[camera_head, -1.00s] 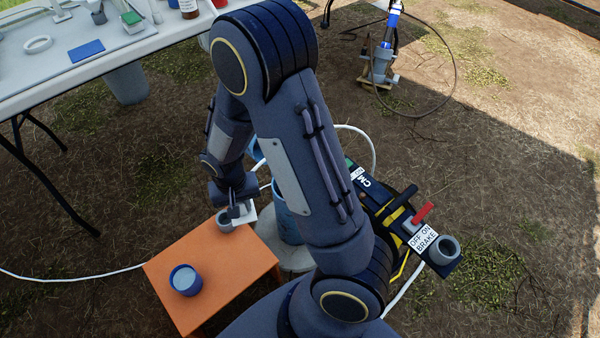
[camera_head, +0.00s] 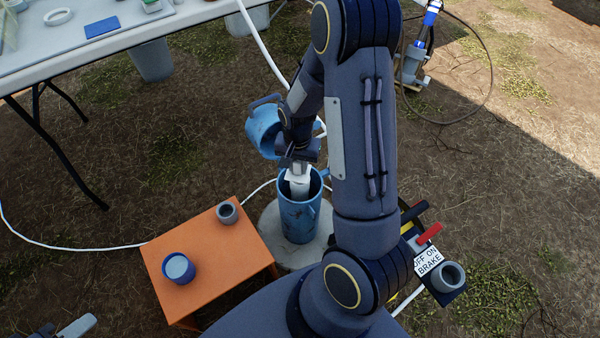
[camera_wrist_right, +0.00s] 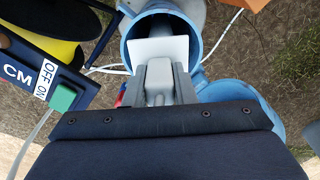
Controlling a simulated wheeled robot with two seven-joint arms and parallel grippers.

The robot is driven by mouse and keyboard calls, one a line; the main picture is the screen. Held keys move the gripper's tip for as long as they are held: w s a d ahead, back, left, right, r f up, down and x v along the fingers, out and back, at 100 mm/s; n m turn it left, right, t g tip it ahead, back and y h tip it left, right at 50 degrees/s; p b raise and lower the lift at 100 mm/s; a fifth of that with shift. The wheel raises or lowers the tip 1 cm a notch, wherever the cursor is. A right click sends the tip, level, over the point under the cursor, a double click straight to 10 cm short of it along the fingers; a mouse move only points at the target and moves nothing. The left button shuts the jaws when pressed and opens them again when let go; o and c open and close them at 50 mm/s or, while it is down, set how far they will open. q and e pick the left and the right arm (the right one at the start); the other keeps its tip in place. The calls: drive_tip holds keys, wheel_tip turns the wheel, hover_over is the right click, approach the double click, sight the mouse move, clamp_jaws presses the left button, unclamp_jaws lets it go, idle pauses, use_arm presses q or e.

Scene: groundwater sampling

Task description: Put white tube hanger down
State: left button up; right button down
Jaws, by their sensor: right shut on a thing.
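The white tube hanger (camera_head: 299,186) is in my right gripper (camera_head: 297,166), at the mouth of the upright blue well pipe (camera_head: 298,220). Its lower part reaches inside the rim in the head view. In the right wrist view, its white plate (camera_wrist_right: 158,50) lies across part of the pipe mouth (camera_wrist_right: 148,22), past the fingertips of my right gripper (camera_wrist_right: 163,82), which are shut on its pale stem. I cannot tell whether the hanger touches the pipe. Part of my left gripper (camera_head: 72,327) shows at the lower left edge; its opening is unclear.
The pipe's blue lid (camera_head: 262,133) hangs open behind it. An orange stand (camera_head: 205,250) at left holds a blue cup (camera_head: 178,268) and a grey cup (camera_head: 227,212). A reel box with a brake label (camera_head: 428,262) stands at right. A white table (camera_head: 130,45) is behind.

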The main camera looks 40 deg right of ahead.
sight(300, 170)
drive_tip(key=d+f, duration=0.1)
drive_tip(key=w+f, duration=0.1)
drive_tip(key=shift+w+d+f+b, duration=0.2)
drive_tip(key=shift+d+f+b, duration=0.15)
drive_tip(key=shift+w+d+f+b, duration=0.1)
drive_tip(key=shift+f+b, duration=0.35)
drive_tip(key=shift+f, duration=1.15)
drive_tip(key=shift+f, duration=0.2)
drive_tip(key=c, duration=1.2)
unclamp_jaws()
drive_tip(key=shift+r, duration=0.1)
